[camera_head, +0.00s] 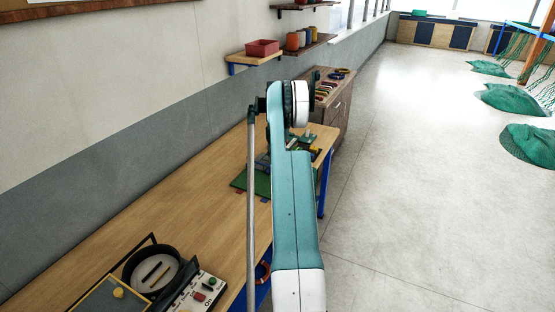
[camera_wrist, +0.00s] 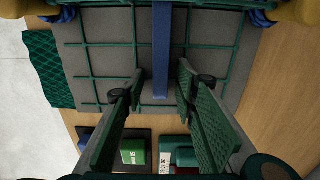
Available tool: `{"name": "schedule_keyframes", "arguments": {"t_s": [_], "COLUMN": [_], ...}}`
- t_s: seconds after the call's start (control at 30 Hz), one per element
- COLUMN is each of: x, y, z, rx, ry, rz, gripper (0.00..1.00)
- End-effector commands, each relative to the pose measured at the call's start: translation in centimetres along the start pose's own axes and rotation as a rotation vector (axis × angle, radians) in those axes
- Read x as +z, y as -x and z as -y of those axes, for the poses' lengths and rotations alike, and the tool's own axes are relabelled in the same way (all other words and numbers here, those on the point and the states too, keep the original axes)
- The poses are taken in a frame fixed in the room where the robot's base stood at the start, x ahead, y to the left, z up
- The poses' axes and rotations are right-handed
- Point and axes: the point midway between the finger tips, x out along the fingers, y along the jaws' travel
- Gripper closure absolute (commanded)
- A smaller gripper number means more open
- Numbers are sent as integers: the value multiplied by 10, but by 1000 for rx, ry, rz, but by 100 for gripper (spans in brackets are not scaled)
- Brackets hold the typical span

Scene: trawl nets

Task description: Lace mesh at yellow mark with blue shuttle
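In the wrist view, my gripper (camera_wrist: 160,82) has its two green-padded fingers apart, with a gap on each side of a flat blue strip. This blue strip (camera_wrist: 162,45), which looks like the blue shuttle, runs down from the top edge and ends between the fingertips. I cannot tell its depth relative to them. Green mesh (camera_wrist: 110,43) forms a square grid over a grey board (camera_wrist: 128,62). No yellow mark can be made out. In the head view, my arm hides the gripper and most of the work area on the bench.
Loose green netting (camera_wrist: 46,70) hangs beside the board. A labelled green block (camera_wrist: 133,151) stands on a dark tray near the fingers. In the head view, the wooden bench (camera_head: 190,205) runs along the wall, with a round black device (camera_head: 152,268) at its near end.

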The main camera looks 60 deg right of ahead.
Motion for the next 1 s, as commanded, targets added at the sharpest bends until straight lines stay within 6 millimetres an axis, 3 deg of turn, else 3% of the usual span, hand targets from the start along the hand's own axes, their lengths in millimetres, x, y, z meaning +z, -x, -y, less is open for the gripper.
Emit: {"name": "schedule_keyframes", "arguments": {"t_s": [0.17, 0.4, 1.0], "x": [0, 0, -17], "y": [0, 0, 2], "z": [0, 0, 0], "rx": [0, 0, 0], "ry": [0, 0, 0], "rz": [0, 0, 0], "gripper": [71, 100, 100]}}
